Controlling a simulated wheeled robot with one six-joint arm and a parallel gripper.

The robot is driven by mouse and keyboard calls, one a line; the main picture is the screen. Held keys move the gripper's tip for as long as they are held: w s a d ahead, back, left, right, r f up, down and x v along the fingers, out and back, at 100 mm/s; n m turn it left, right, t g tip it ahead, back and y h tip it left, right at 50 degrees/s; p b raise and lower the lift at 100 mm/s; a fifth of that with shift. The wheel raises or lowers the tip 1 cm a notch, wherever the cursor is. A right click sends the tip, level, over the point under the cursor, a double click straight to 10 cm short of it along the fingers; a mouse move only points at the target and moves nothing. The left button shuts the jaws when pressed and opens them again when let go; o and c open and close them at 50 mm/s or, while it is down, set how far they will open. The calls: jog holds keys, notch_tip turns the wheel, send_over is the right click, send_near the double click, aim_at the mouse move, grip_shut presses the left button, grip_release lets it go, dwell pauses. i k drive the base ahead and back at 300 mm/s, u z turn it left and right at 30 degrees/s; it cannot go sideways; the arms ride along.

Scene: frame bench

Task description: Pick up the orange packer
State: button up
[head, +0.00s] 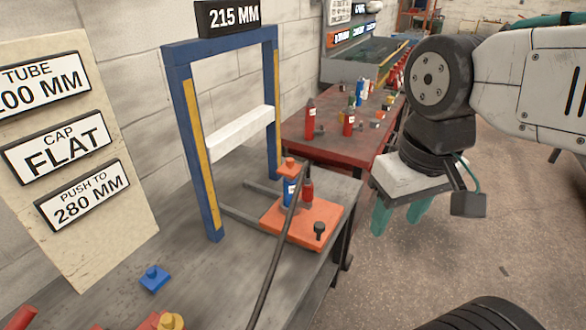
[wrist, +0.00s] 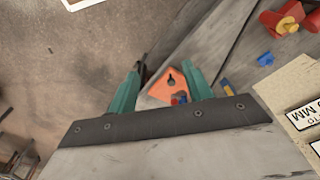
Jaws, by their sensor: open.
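A small orange block with a round knob (head: 290,166), shaped like the loose blue one, shows at the top of a blue can (head: 290,191); I take it as the orange packer. A dark rod passes close by it. Below is a flat orange plate (head: 272,222) with a black knob (head: 319,231) and a red bottle (head: 307,191) on it. My gripper (head: 396,219) is open and empty, right of the plate and apart from it. In the wrist view the plate (wrist: 155,90) shows between my green fingers (wrist: 163,92); the small orange block is not clear there.
A blue frame (head: 189,150) with a white crossbar (head: 240,131) stands behind the plate. A blue block (head: 155,278) and a yellow-knobbed piece (head: 170,321) lie on the near bench. A red table (head: 340,150) with several bottles stands behind. Open floor lies to the right.

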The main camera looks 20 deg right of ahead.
aim_at(289, 168)
jog(key=u, duration=0.35)
jog(key=k, duration=0.2)
jog(key=z, duration=1.2)
jog(key=i, duration=0.65)
jog(key=z, duration=0.25)
